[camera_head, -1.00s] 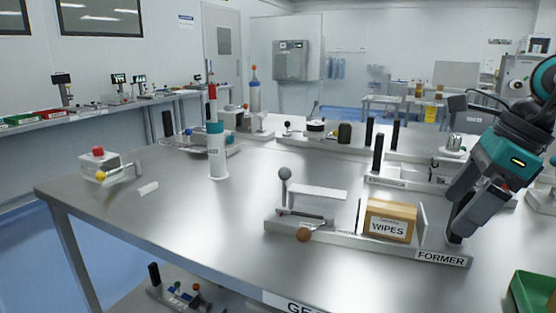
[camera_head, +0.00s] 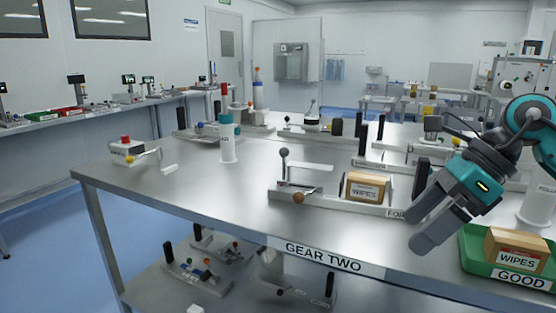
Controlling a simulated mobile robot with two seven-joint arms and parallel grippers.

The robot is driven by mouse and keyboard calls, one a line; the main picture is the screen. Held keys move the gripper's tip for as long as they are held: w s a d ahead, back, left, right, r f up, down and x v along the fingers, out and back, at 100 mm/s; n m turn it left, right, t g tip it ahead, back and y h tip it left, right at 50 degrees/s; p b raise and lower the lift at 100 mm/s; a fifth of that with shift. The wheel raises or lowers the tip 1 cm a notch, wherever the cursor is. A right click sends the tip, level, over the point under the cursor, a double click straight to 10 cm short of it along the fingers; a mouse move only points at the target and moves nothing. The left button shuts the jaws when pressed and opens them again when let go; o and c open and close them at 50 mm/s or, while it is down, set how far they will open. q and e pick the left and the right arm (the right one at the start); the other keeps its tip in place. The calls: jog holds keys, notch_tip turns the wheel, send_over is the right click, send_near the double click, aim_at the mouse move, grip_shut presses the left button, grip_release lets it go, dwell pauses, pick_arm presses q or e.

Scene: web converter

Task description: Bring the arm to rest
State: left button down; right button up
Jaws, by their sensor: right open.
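My right arm comes in from the right with a teal and grey wrist. Its gripper (camera_head: 424,230) points down and to the left, over the front edge of the table, with its fingers apart and nothing seen between them. It is in front of the former fixture (camera_head: 330,201) and hides part of its label. A brown box labelled WIPES (camera_head: 366,187) sits in the fixture, left of the gripper and apart from it. My left gripper is not in view.
A green tray (camera_head: 475,265) marked GOOD holds another WIPES box (camera_head: 515,249) at the right. The steel table (camera_head: 210,210) is bare at front left. More fixtures stand along its back, and a lower shelf holds several others. A white cylinder (camera_head: 228,145) stands at middle left.

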jog(key=s+a+f+m+t+y+p, duration=0.1)
jog(key=s+a+f+m+y+p, duration=0.1)
jog(key=a+m+y, duration=0.95)
jog(key=w+d+f+m+t+h+p, duration=0.25)
jog(key=f+m+t+h, duration=0.8)
jog(key=m+t, duration=0.9)
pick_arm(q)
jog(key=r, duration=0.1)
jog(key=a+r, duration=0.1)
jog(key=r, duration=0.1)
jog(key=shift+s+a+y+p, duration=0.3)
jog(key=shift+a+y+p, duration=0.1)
pick_arm(e)
jog(key=s+d+f+m+g+h, duration=0.2)
jog(key=s+f+m+g, duration=0.3)
jog(key=f, duration=0.5)
jog(key=s+d+f+m+g+h, duration=0.3)
jog(key=s+f+m+g+h, duration=0.1)
jog(key=s+f+m, duration=0.6)
jog(key=shift+f+m+g, duration=0.3)
jog(key=shift+f+g, duration=0.2)
jog(key=shift+g, duration=0.35)
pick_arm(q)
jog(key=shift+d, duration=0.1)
pick_arm(e)
jog(key=shift+d, duration=0.1)
